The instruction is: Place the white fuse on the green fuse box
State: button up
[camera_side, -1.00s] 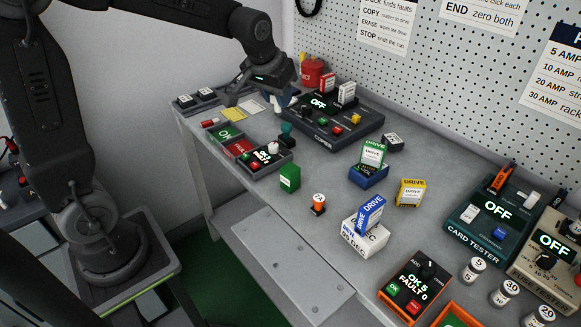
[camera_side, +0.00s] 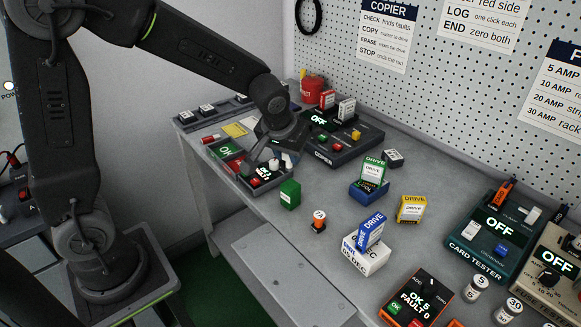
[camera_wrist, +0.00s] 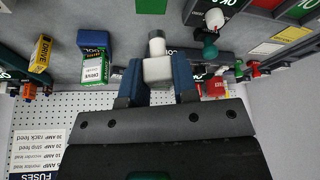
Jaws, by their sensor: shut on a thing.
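My gripper (camera_side: 283,150) is over the back left of the bench, and its blue fingers (camera_wrist: 158,82) are shut on a white piece, the white fuse (camera_wrist: 157,69). A grey section and a pale end stick out beyond the fingers in the wrist view. In the side view the fuse is small and partly hidden by the gripper. The green fuse box (camera_side: 290,194), a plain green block, stands on the bench in front of and below my gripper. It also shows at the top edge of the wrist view (camera_wrist: 151,5). The fuse is apart from it.
A panel with a red button (camera_side: 267,174) lies just left of the green box. The copier (camera_side: 340,140) stands behind. Bare bench lies between.

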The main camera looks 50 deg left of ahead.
aim_at(288, 162)
jog(key=shift+w+d+f, duration=0.1)
jog(key=shift+d+f, duration=0.1)
jog(key=shift+f, duration=1.9)
jog(key=shift+f, duration=0.15)
jog(key=o, duration=0.9)
